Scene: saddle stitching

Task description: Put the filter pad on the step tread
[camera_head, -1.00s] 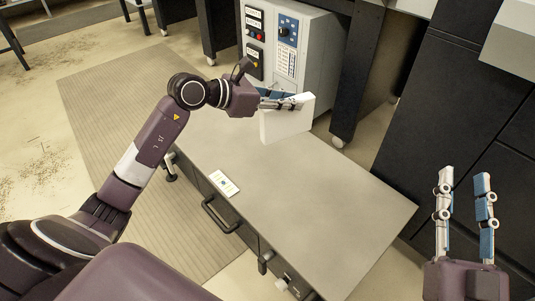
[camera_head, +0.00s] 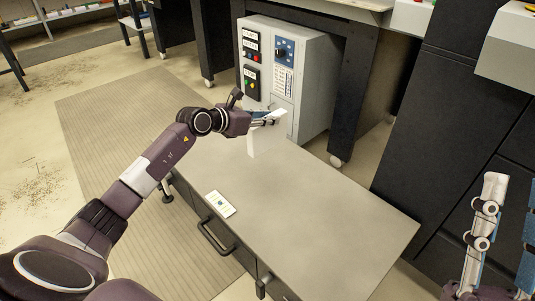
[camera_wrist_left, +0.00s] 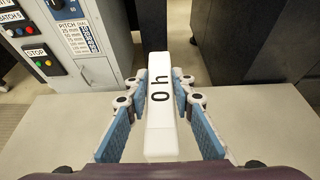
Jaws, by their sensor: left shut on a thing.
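My left gripper (camera_head: 262,121) is shut on a white slab-like block, which I take to be the filter pad (camera_head: 252,146). It is held over the far end of the grey bench top. In the left wrist view the pad (camera_wrist_left: 160,133) stands on edge between the blue finger pads of the left gripper (camera_wrist_left: 160,105), with "0 h" printed on its narrow face. My right gripper (camera_head: 507,228) is at the right edge, partly cut off, its fingers apart and empty. A small step stand (camera_head: 137,22) at the top left may hold the step tread; I cannot tell for sure.
The grey bench top (camera_head: 310,215) is otherwise bare, with a white card (camera_head: 219,204) at its left edge. A grey control cabinet (camera_head: 310,75) stands behind it. Dark cabinets (camera_head: 430,130) stand at the right. A ribbed mat (camera_head: 110,110) covers floor at the left.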

